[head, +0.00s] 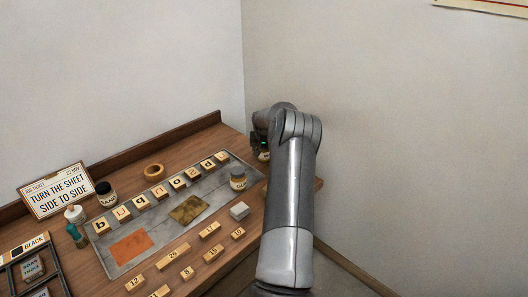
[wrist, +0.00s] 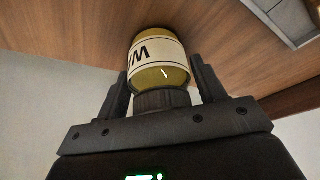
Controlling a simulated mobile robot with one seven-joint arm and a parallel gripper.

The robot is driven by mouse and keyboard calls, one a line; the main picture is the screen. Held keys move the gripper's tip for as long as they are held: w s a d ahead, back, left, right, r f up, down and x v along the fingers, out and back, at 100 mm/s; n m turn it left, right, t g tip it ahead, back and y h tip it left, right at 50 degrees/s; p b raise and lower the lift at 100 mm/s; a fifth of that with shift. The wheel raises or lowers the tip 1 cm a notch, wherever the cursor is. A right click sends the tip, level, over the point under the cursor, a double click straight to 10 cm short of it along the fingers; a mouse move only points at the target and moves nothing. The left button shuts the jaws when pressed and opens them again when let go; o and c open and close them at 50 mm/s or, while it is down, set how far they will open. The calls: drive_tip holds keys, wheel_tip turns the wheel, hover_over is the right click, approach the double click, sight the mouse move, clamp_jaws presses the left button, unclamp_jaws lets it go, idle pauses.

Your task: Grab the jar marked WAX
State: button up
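The jar marked WAX (wrist: 160,72) has a yellow-olive body, a cream label and a dark lid. In the wrist view its lid is towards my gripper (wrist: 161,68), and its partly visible, upside-down lettering fits WAX. One black finger stands on each side of the jar, close to it. I cannot tell whether they touch it. In the head view a small part of the jar (head: 264,155) shows under my gripper at the table's right back end. My arm hides most of it there. I cannot tell whether the jar rests on the table.
Letter blocks (head: 161,192) line a grey plate (head: 215,189). Numbered blocks (head: 173,257) lie in front. A wooden ring (head: 154,171) lies behind. The wall rises behind the table.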

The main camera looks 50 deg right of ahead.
drive_tip(key=c, duration=0.7)
drive_tip(key=shift+c, duration=0.3)
